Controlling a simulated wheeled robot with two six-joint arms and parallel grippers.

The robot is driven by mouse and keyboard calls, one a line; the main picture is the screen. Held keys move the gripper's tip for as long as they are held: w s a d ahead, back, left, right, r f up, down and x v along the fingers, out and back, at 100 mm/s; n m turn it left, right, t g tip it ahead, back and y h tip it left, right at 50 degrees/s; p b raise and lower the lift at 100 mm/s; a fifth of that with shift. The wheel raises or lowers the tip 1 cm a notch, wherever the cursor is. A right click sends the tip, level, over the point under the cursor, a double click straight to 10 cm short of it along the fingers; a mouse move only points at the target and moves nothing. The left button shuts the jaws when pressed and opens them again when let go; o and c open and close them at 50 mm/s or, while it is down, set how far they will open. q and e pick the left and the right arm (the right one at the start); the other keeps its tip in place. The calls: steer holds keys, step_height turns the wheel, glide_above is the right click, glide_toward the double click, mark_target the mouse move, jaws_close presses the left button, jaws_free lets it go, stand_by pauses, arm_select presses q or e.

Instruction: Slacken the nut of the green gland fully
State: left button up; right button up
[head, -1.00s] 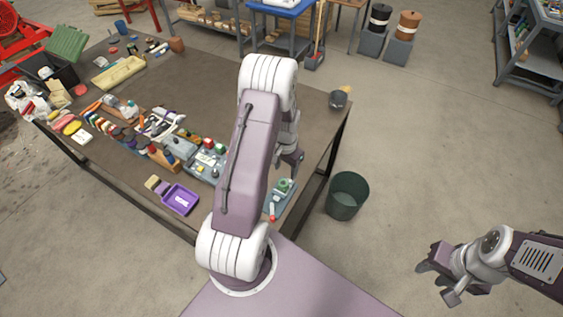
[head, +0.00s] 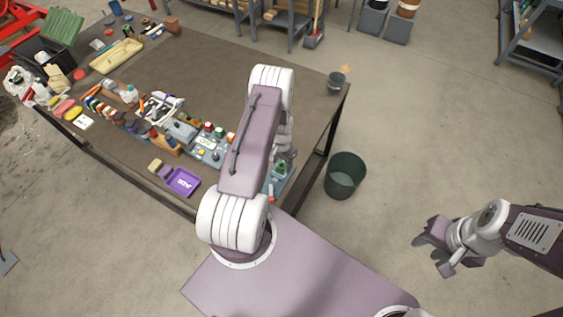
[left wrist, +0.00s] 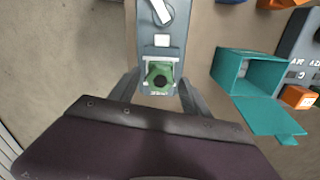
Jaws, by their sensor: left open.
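The green gland (left wrist: 159,77) sits on a narrow grey-blue plate (left wrist: 176,40) in the left wrist view. Its nut is six-sided with a dark round centre. In the head view the green gland (head: 280,169) shows small, just below my left gripper (head: 287,157), which my left arm partly hides. In the left wrist view my left gripper (left wrist: 160,93) is open, with one finger on each side of the gland's near end. I cannot tell whether the fingers touch it. My right gripper (head: 428,241) hangs over the floor at the right, away from the table; its jaws are unclear.
A teal open box (left wrist: 252,72) and an orange block (left wrist: 298,97) lie right of the gland in the left wrist view. The table (head: 215,75) holds several tools and trays, including a purple tray (head: 183,182). A dark green bin (head: 344,176) stands on the floor right of it.

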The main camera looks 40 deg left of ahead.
arm_select(q)
jaws_close()
steer(key=n+b, duration=0.2)
steer(key=n, duration=0.1)
steer(key=shift+f+n+b, duration=0.1)
steer(key=shift+n+b, duration=0.25)
steer(key=shift+n, duration=0.05)
steer(key=n+b, duration=0.2)
steer(key=n, duration=0.3)
steer(key=shift+b, duration=0.3)
steer(key=n+b, duration=0.2)
steer(key=n, duration=0.3)
steer(key=shift+n, duration=0.4)
steer(key=n+b, duration=0.1)
steer(key=n, duration=0.4)
steer(key=shift+n, duration=0.3)
jaws_free()
